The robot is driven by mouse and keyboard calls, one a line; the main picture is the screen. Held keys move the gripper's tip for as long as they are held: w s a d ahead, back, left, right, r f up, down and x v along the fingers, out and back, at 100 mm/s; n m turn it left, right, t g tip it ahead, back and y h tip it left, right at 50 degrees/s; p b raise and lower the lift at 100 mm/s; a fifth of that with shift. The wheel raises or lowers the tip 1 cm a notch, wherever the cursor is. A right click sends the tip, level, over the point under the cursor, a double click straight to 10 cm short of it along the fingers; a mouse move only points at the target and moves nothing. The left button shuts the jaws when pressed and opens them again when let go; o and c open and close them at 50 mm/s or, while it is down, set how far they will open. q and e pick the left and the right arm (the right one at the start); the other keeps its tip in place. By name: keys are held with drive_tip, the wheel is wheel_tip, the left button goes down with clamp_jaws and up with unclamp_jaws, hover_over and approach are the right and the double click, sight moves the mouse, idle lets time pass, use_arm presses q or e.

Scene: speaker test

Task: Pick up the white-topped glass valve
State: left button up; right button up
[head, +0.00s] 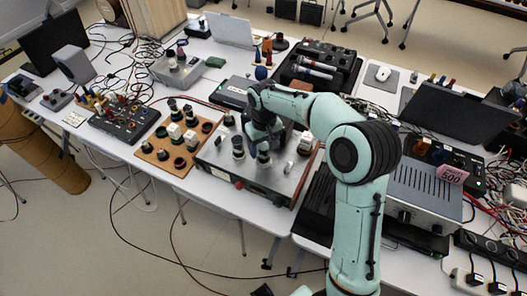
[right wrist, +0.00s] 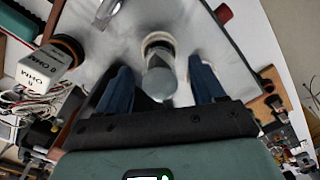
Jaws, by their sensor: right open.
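A glass valve with a pale rounded top (right wrist: 160,82) stands in a whitish ring socket between my right fingers in the right wrist view. My right gripper (right wrist: 158,67) is open, with one dark blue finger on each side of the valve and visible gaps between. In the head view my right gripper (head: 262,138) points down over a grey metal box (head: 225,172), and a valve (head: 264,158) shows just below it. The gripper and wrist partly hide that valve, so its top is unclear there. My left gripper is not in view.
Another dark-based valve (head: 238,147) stands just left of the gripper on the box, and a pale one (head: 305,142) to the right. A wooden board with several knobs and blocks (head: 160,153) lies to the left. A grey ribbed unit (head: 425,190) stands to the right.

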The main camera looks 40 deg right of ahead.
sight(264, 153)
wheel_tip(264, 153, down, 3)
drive_tip(key=shift+s+f, duration=0.15)
drive_tip(key=shift+f, duration=0.05)
drive_tip(key=c, duration=1.1)
drive_tip(key=shift+r, duration=0.1)
